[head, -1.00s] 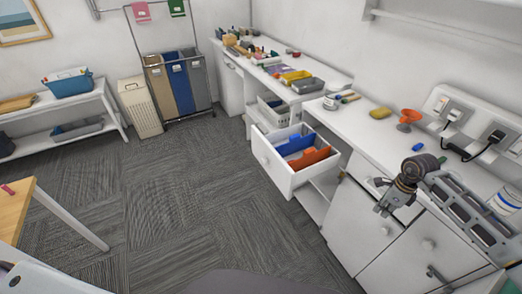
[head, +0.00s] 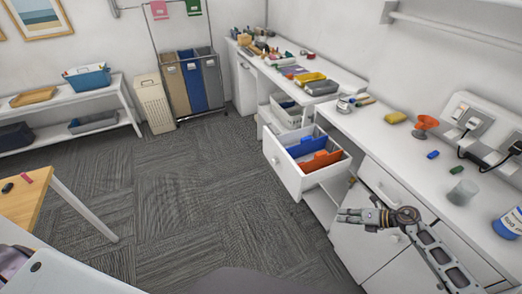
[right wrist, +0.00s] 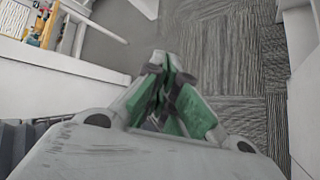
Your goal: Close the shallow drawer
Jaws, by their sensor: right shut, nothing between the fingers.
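The white drawer (head: 293,183) is pulled out from the counter in the head view, with a round knob on its front. Blue and orange dividers or bins show inside it. My right gripper (head: 342,215) is shut and empty, pointing left, to the right of and slightly below the drawer in the picture, in front of the cabinet doors. It appears apart from the drawer. In the right wrist view the shut fingers with green pads (right wrist: 165,92) show over the carpet; I cannot clearly make out the drawer there. My left gripper is not in view.
A white basket (head: 288,112) stands just beyond the drawer. The carpet (head: 190,205) left of the drawer is clear. A wooden table (head: 28,200) is at left.

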